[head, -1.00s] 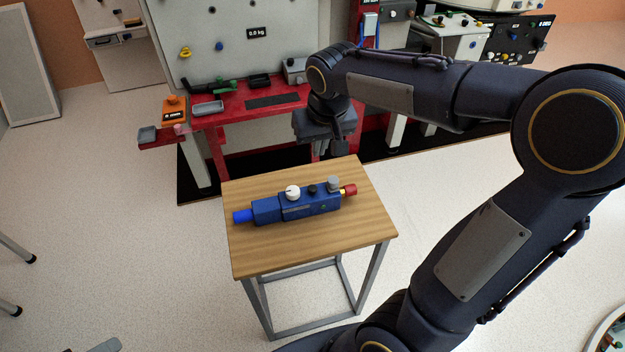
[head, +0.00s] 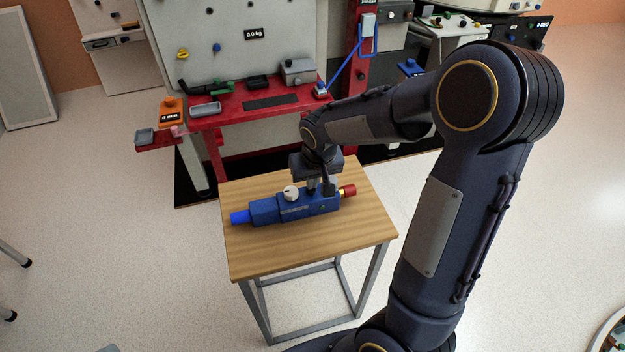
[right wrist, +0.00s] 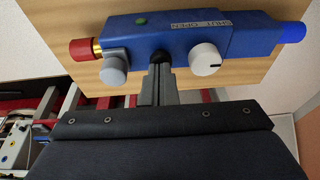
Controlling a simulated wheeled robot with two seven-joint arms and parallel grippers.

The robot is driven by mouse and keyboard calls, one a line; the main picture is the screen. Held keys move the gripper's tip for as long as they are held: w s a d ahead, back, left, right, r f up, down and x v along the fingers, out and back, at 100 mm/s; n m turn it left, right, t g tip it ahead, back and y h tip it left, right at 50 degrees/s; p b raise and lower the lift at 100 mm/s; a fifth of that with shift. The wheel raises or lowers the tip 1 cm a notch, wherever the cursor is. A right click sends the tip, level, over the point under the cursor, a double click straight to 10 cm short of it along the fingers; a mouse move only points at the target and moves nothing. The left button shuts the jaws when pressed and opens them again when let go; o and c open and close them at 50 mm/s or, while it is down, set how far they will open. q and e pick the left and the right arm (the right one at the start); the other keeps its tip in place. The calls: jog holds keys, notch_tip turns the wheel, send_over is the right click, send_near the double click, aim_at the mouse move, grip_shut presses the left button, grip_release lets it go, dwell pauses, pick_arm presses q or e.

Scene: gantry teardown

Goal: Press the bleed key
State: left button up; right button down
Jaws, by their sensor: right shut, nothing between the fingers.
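A blue device (head: 263,209) lies on the small wooden table and also shows in the right wrist view (right wrist: 185,40). It has a white knob (head: 291,193), a red end cap (head: 348,190) with a brass collar, a grey knob (right wrist: 114,70) and a small green dot (right wrist: 141,22). A small black key (right wrist: 162,57) sits between the white and grey knobs, partly covered by my fingertips. My right gripper (right wrist: 161,72) is shut and empty, its tips right at the black key. I cannot tell whether they touch it. My left gripper is not in view.
The wooden table (head: 270,255) has bare top around the device. Behind it stands a red bench (head: 235,112) with trays, a grey box (head: 298,70) and an orange block (head: 171,112). A blue hose (head: 346,65) runs beside the red post.

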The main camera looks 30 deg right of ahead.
aim_at(317, 201)
notch_tip(317, 201, down, 2)
jog(key=shift+s+f+b, duration=0.1)
jog(key=shift+b, duration=0.9)
jog(key=shift+s+a, duration=0.1)
jog(key=shift+s, duration=0.05)
jog(key=r+p, duration=0.4)
jog(key=r, duration=0.1)
jog(key=shift+w+d, duration=0.25)
jog(key=shift+w, duration=0.15)
jog(key=v, duration=0.9)
jog(key=shift+r+p, duration=0.3)
jog(key=shift+r, duration=0.05)
jog(key=shift+s, duration=0.15)
